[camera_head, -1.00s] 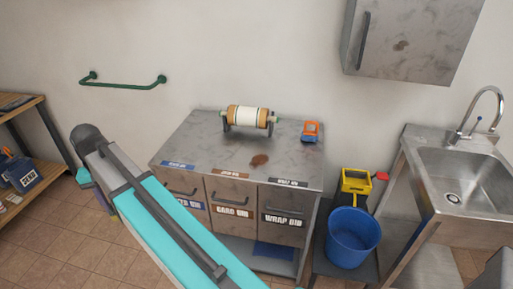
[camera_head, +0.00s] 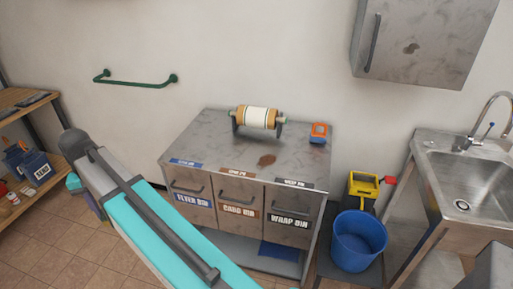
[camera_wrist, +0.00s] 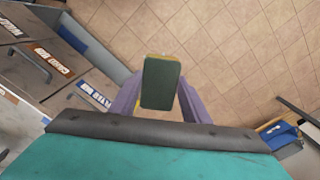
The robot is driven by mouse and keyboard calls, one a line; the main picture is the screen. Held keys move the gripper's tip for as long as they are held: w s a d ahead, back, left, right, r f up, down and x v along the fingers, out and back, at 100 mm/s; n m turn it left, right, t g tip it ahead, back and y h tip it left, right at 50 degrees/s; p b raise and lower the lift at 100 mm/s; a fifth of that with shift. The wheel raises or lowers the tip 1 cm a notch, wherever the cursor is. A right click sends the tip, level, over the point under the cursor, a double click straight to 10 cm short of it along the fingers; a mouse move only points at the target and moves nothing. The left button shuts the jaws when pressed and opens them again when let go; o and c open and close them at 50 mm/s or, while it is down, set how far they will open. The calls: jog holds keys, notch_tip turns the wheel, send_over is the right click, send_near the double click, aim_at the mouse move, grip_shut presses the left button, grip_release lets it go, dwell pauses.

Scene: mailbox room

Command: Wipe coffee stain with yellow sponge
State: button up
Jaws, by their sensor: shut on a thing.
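The coffee stain (camera_head: 266,160) is a small brown patch on the grey metal top of the counter (camera_head: 210,145), near its middle. In the wrist view, the sponge (camera_wrist: 161,82) shows a dark green face with a thin yellow edge. My gripper (camera_wrist: 158,95) is shut on it, with purple fingers on both sides, and holds it over the tiled floor. The gripper is left of the counter, away from the stain. In the head view my arm hides most of the gripper, and the sponge cannot be made out.
A roll on a stand (camera_head: 256,118) and an orange device (camera_head: 318,132) sit behind the stain. Bin drawers (camera_head: 240,205) face forward. A blue bucket (camera_head: 358,240) and sink (camera_head: 470,180) stand right; a wooden shelf (camera_head: 20,100) is left. A cabinet (camera_head: 412,45) hangs above.

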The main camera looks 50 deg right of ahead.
jog(key=s+d+m+p, duration=0.25)
jog(key=d+p, duration=0.25)
jog(key=d, duration=2.4)
jog(key=s+d+m+p, duration=0.1)
jog(key=s+d+p, duration=0.1)
jog(key=s+d, duration=0.6)
jog(key=s+d+m+p, duration=0.1)
jog(key=s+d, duration=0.7)
jog(key=d, duration=0.9)
jog(key=shift+s+r+p, duration=0.15)
jog(key=shift+r+p, duration=0.1)
jog(key=shift+p, duration=0.15)
